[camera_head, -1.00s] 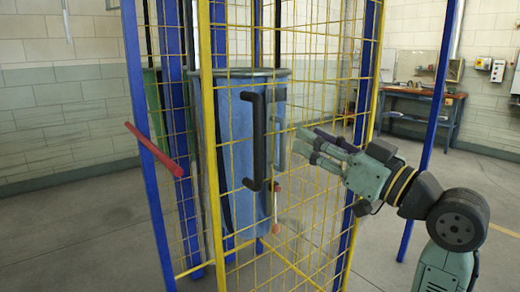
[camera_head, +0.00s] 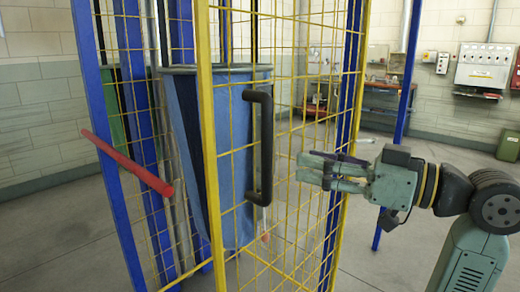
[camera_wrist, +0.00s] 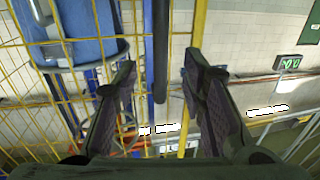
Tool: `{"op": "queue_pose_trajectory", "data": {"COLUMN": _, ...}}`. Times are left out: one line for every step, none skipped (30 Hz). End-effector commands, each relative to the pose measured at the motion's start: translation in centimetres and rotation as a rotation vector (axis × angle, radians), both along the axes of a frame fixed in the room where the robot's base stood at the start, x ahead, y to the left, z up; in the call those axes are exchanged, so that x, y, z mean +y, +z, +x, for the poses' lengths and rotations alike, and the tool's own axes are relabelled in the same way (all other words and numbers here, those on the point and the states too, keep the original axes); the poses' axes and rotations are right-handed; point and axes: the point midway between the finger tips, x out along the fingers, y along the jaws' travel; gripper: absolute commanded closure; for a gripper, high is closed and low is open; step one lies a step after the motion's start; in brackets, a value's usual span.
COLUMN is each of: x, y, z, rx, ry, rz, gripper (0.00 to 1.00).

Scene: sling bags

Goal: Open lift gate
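The lift gate is a yellow wire-mesh panel in a yellow frame (camera_head: 207,130), standing upright in the head view. A black vertical handle (camera_head: 265,150) is fixed on it; it also shows in the wrist view as a dark bar (camera_wrist: 160,45). My gripper (camera_head: 302,170) is to the right of the handle in the head view, fingers pointing left, visibly apart from it there. In the wrist view my gripper (camera_wrist: 160,65) is open, and the bar appears in the gap between the two fingers. Contact is not visible.
A blue bin (camera_head: 185,100) stands behind the mesh. Blue posts (camera_head: 105,130) frame the cage. A red bar (camera_head: 127,163) sticks out at the left. A workbench (camera_head: 385,90) and wall boxes (camera_head: 483,66) are at the back. The floor at the right is mostly clear.

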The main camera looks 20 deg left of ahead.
Motion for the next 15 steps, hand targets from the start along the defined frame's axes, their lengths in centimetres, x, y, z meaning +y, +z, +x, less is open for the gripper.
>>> {"op": "queue_pose_trajectory", "data": {"x": 0.9, "y": 0.1, "z": 0.0, "rx": 0.000, "ry": 0.004, "rz": -0.002, "gripper": 0.62}}
{"op": "queue_pose_trajectory", "data": {"x": 1.4, "y": 0.2, "z": 0.1, "rx": 0.000, "ry": 0.005, "rz": -0.002, "gripper": 0.62}}
{"op": "queue_pose_trajectory", "data": {"x": 2.2, "y": 0.2, "z": 0.2, "rx": 0.000, "ry": 0.005, "rz": -0.001, "gripper": 0.62}}
{"op": "queue_pose_trajectory", "data": {"x": 2.8, "y": 0.2, "z": 0.3, "rx": 0.001, "ry": 0.005, "rz": -0.001, "gripper": 0.62}}
{"op": "queue_pose_trajectory", "data": {"x": 3.4, "y": 0.2, "z": 0.4, "rx": 0.001, "ry": 0.005, "rz": -0.002, "gripper": 0.62}}
{"op": "queue_pose_trajectory", "data": {"x": 4.2, "y": 0.2, "z": 0.5, "rx": 0.000, "ry": 0.005, "rz": -0.001, "gripper": 0.62}}
{"op": "queue_pose_trajectory", "data": {"x": 4.8, "y": 0.2, "z": 0.6, "rx": 0.000, "ry": 0.006, "rz": -0.001, "gripper": 0.62}}
{"op": "queue_pose_trajectory", "data": {"x": 5.3, "y": 0.2, "z": 0.7, "rx": 0.001, "ry": 0.004, "rz": -0.001, "gripper": 0.62}}
{"op": "queue_pose_trajectory", "data": {"x": 6.0, "y": 0.2, "z": 0.8, "rx": 0.001, "ry": 0.005, "rz": -0.001, "gripper": 0.62}}
{"op": "queue_pose_trajectory", "data": {"x": 6.5, "y": 0.2, "z": 0.9, "rx": 0.001, "ry": 0.004, "rz": -0.001, "gripper": 0.62}}
{"op": "queue_pose_trajectory", "data": {"x": 7.0, "y": 0.2, "z": 1.0, "rx": 0.000, "ry": 0.004, "rz": 0.000, "gripper": 0.62}}
{"op": "queue_pose_trajectory", "data": {"x": 7.6, "y": 0.2, "z": 1.0, "rx": 0.000, "ry": 0.004, "rz": -0.001, "gripper": 0.62}}
{"op": "queue_pose_trajectory", "data": {"x": 7.9, "y": 0.2, "z": 1.1, "rx": 0.000, "ry": 0.003, "rz": -0.001, "gripper": 0.62}}
{"op": "queue_pose_trajectory", "data": {"x": 8.3, "y": 0.1, "z": 1.2, "rx": 0.000, "ry": 0.003, "rz": -0.001, "gripper": 0.62}}
{"op": "queue_pose_trajectory", "data": {"x": 8.7, "y": 0.1, "z": 1.2, "rx": 0.000, "ry": 0.003, "rz": 0.000, "gripper": 0.62}}
